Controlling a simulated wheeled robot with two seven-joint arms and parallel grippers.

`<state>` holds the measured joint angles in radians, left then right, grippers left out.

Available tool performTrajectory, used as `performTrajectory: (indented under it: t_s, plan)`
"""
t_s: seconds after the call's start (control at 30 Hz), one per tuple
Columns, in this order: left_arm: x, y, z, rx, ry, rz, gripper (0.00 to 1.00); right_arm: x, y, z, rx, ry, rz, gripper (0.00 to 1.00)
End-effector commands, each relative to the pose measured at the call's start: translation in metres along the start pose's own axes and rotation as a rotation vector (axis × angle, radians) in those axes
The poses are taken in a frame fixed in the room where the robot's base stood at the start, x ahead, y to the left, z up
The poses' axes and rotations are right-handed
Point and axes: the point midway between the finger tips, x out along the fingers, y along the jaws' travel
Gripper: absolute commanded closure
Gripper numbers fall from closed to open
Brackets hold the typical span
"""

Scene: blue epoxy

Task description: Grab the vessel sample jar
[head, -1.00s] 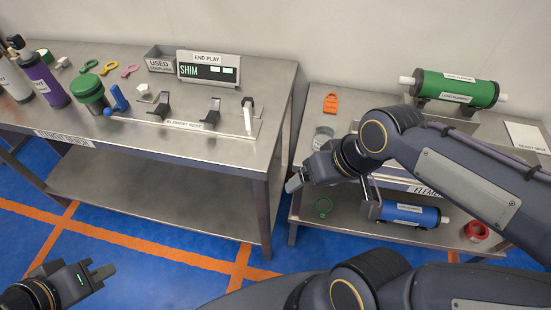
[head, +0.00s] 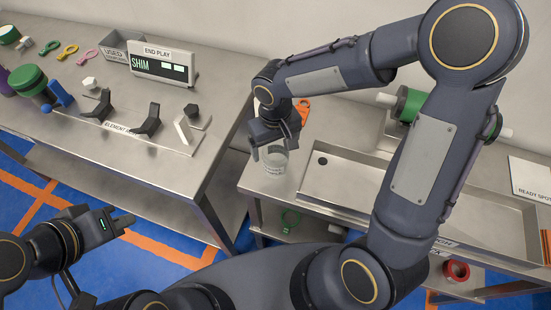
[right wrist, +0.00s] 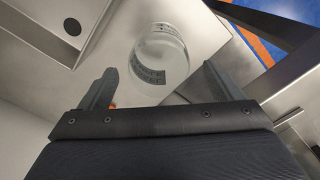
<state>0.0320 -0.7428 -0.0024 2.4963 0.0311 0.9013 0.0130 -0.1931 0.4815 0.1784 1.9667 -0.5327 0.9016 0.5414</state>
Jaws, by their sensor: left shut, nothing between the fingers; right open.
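The sample jar (head: 275,162) is a clear glass vessel with a printed label, standing on the steel bench near its left end. It also shows in the right wrist view (right wrist: 162,58), ahead of the gripper and roughly between the two finger lines. My right gripper (head: 270,146) is open just above the jar, and its fingers partly cover the jar's top in the head view. In the right wrist view the open fingers (right wrist: 160,76) hold nothing; contact with the jar cannot be told. My left gripper (head: 124,222) is shut and empty, low at the left.
A steel sink basin (head: 365,180) lies right of the jar. An orange tag (head: 304,110) is behind it. The left bench (head: 200,160) holds several parts and an end play box (head: 163,64).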

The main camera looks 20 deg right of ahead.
Motion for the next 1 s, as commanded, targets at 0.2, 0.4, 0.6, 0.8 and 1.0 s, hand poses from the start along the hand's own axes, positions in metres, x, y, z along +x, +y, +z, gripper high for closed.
performTrajectory:
  t_s: [0.2, 0.4, 0.6, 0.8, 1.0]
  plan:
    - [-0.001, 0.000, 0.000, 0.000, 0.000, 0.000, 1.00, 0.032, 0.001, 0.001, 0.000, -0.004, 0.001, 0.14]
    - [-0.001, 0.000, 0.000, 0.000, 0.000, 0.000, 1.00, 0.038, 0.001, 0.001, 0.001, -0.001, 0.000, 0.14]
    - [-0.001, 0.000, 0.000, 0.000, 0.000, 0.000, 1.00, 0.038, 0.001, 0.001, 0.001, -0.001, 0.000, 0.26]
    - [-0.001, 0.000, 0.000, 0.000, 0.000, 0.000, 1.00, 0.038, 0.001, 0.001, 0.001, -0.001, 0.000, 0.52]
    - [-0.001, 0.000, 0.000, 0.000, 0.000, 0.000, 1.00, 0.037, 0.001, 0.001, 0.001, -0.001, 0.000, 0.62]
